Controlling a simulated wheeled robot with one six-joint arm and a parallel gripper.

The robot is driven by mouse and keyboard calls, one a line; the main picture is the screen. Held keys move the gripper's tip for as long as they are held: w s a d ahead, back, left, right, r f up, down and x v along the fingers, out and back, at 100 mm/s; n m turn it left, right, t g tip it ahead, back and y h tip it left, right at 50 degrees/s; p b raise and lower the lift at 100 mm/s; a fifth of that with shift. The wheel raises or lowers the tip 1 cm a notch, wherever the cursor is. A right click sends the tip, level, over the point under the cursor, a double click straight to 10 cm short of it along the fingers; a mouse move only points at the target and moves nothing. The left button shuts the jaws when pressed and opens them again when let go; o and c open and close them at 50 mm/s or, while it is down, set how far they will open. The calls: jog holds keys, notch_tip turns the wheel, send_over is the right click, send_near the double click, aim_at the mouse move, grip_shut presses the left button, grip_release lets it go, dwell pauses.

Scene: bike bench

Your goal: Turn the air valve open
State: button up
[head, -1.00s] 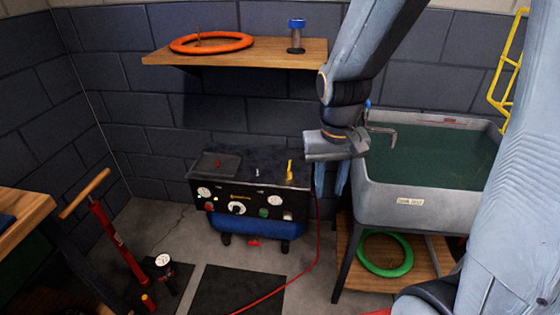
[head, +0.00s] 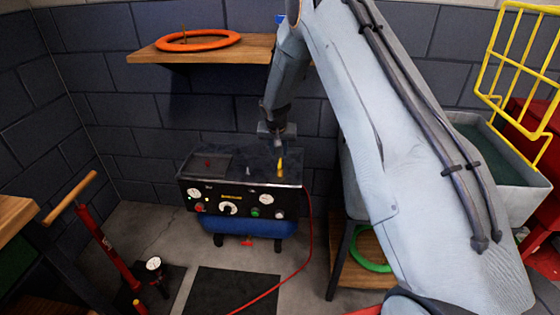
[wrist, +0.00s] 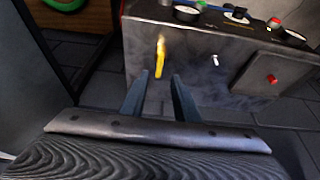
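The air compressor (head: 240,190) stands on the floor by the back wall, with a black top and a blue tank below. A yellow lever (head: 280,168), which looks like the air valve, stands on the right part of its top. In the wrist view the yellow lever (wrist: 160,57) shows just beyond and between my fingertips, apart from them. My gripper (head: 278,146) is above the lever in the head view. In the wrist view my gripper (wrist: 159,78) is open, with nothing between its two fingers.
The top also carries a small silver switch (wrist: 214,60) and a red knob (wrist: 272,79). The front panel has gauges and a dial (head: 228,208). A red hose (head: 308,230) runs down at the right. A shelf (head: 205,50) hangs above, and a sink (head: 500,160) stands right.

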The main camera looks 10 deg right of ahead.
aim_at(280, 162)
jog(key=shift+x, duration=3.55)
jog(key=shift+s, duration=0.1)
jog(key=shift+c, duration=0.4)
grip_shut()
